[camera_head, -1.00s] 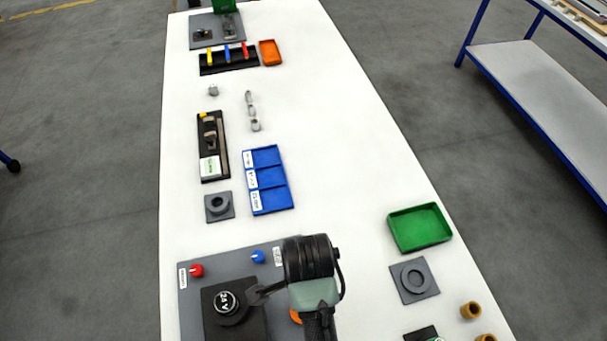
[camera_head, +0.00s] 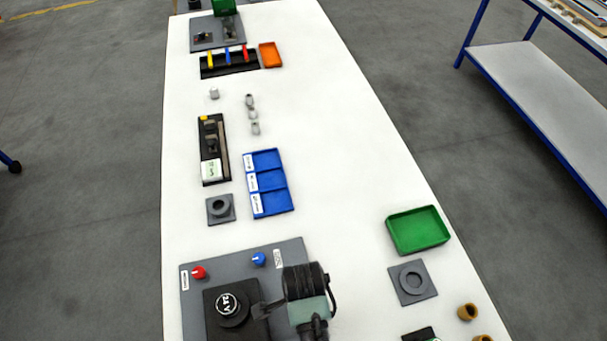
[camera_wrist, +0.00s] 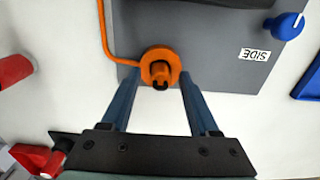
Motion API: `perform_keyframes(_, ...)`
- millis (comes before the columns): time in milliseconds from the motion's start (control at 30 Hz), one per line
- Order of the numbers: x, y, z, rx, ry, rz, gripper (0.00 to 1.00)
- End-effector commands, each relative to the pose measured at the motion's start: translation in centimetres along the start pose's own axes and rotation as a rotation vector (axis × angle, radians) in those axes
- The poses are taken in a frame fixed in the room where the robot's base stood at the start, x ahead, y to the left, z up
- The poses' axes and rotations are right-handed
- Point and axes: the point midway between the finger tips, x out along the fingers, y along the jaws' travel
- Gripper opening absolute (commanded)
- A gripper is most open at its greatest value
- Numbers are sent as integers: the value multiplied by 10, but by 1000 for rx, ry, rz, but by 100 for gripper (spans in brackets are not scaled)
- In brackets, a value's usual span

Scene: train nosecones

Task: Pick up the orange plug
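The orange plug (camera_wrist: 160,68) shows in the wrist view as a round disc with a raised knob in its middle. An orange cable (camera_wrist: 103,32) runs from it towards the top left. The plug lies at the lower edge of the grey panel (camera_wrist: 185,22). In the head view my arm's end hides the plug.
The panel carries a red knob (camera_head: 198,272), a blue knob (camera_head: 259,259) and a black 24V block (camera_head: 228,303). A green tray (camera_head: 418,230) and a grey ring plate (camera_head: 412,283) stand to the right. The white table between is clear.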

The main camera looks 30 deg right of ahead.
Motion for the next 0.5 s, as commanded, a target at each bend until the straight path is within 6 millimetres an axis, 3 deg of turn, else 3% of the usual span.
perform_keyframes(67, 0, 0, 0, 0, 0, 0, 45)
perform_keyframes(300, 0, 0, 0, 0, 0, 0, 1)
perform_keyframes(500, -1, 0, 0, 0, 0, 0, 0)
